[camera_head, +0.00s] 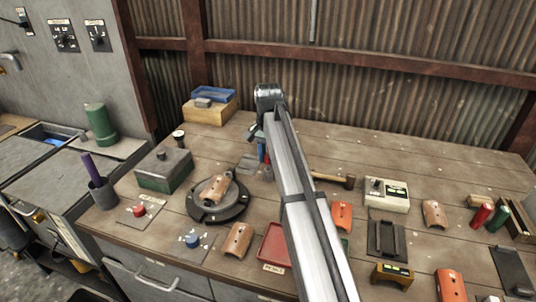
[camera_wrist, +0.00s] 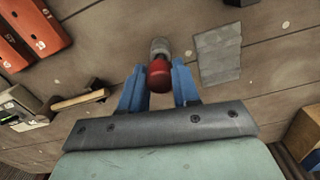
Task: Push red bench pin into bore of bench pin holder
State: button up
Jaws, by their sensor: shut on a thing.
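My gripper (camera_wrist: 159,80) has blue fingers and is shut on the red bench pin (camera_wrist: 158,76), whose rounded red end shows between them in the wrist view. A short grey cylinder (camera_wrist: 160,48), which looks like the bench pin holder, lies directly beyond the red end, in line with it. They look touching or overlapping; I cannot tell how far the pin is in the bore, which is hidden. In the head view my gripper (camera_head: 262,150) is low over the back middle of the bench, partly hidden by my arm.
A grey plate (camera_wrist: 219,52) lies right beside the holder. A hammer (camera_head: 335,180) lies to the right of my arm. A green-grey box (camera_head: 164,171) and a round black stand (camera_head: 217,206) with a copper-coloured piece are to the left. The back right bench is clear.

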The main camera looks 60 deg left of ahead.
aim_at(268, 155)
jog(key=shift+f, duration=1.4)
jog(key=o, duration=0.7)
jog(key=shift+o, duration=0.6)
jog(key=o, duration=0.5)
jog(key=shift+r, duration=0.2)
jog(key=shift+r, duration=2.85)
